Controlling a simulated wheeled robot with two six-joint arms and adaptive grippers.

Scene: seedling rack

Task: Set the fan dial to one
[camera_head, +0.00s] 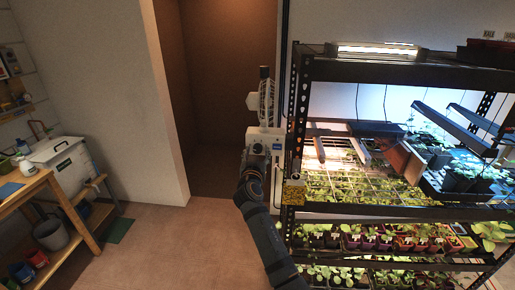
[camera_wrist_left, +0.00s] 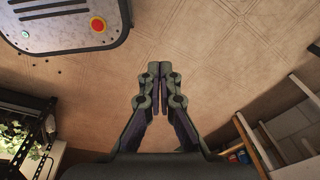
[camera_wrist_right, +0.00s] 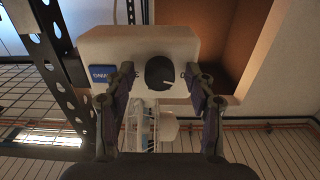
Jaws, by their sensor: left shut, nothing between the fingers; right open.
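The fan dial (camera_wrist_right: 160,73) is a round black knob with a pale mark, on the face of a white control box (camera_wrist_right: 190,46). A blue label (camera_wrist_right: 102,75) is on the same face, left of the dial. My right gripper (camera_wrist_right: 160,82) is open in the right wrist view, one finger on each side of the dial. I cannot tell whether the fingers touch it. In the head view, my right gripper (camera_head: 258,149) is in front of the box (camera_head: 270,133) and hides the dial. My left gripper (camera_wrist_left: 160,68) is shut and empty above the floor.
A small fan (camera_head: 266,98) stands above the box, beside the black rack post (camera_head: 294,125). The rack (camera_head: 400,72) with seedling trays fills the right. The floor (camera_head: 160,240) between is clear.

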